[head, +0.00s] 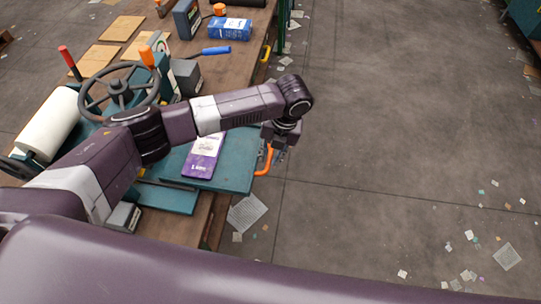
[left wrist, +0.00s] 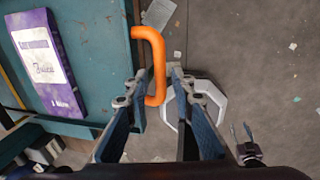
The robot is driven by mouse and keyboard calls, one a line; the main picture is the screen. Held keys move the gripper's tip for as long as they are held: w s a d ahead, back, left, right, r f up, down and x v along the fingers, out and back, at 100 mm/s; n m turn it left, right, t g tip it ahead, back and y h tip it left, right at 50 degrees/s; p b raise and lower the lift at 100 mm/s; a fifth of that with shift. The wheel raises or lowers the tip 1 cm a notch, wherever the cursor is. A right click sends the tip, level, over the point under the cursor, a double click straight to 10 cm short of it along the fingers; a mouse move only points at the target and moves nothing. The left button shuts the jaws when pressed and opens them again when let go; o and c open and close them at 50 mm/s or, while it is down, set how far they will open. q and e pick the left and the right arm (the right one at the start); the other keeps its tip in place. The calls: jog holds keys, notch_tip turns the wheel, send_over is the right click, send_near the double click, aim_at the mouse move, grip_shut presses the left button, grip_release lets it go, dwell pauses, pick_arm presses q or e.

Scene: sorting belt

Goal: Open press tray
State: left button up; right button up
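The press tray (head: 236,172) is a flat teal panel at the near end of the workbench, with an orange handle (head: 266,161) on its right edge. In the left wrist view the handle (left wrist: 153,45) is a rounded loop standing out from the teal edge. My left gripper (head: 281,141) is beside the handle, above it in the head view. In the left wrist view its fingers (left wrist: 162,78) are apart, with the handle's outer bar between the tips; I cannot tell contact. A small two-pronged part (left wrist: 246,145), perhaps my right gripper, shows at lower right.
A purple packet (head: 203,155) lies on the tray. A black handwheel (head: 118,91), a white roll (head: 48,125) and a blue package (head: 230,29) are on the bench (head: 239,66). The floor (head: 420,120) right of the bench is open, with scattered paper scraps.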

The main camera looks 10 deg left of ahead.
dwell(0.3)
pick_arm(q)
jog(key=r, duration=0.4)
jog(key=d+r, duration=0.1)
jog(key=r, duration=0.2)
jog(key=d+r, duration=0.1)
jog(key=r, duration=0.3)
jog(key=shift+d+r, duration=0.1)
jog(key=shift+r, duration=0.25)
jog(key=shift+s, duration=0.1)
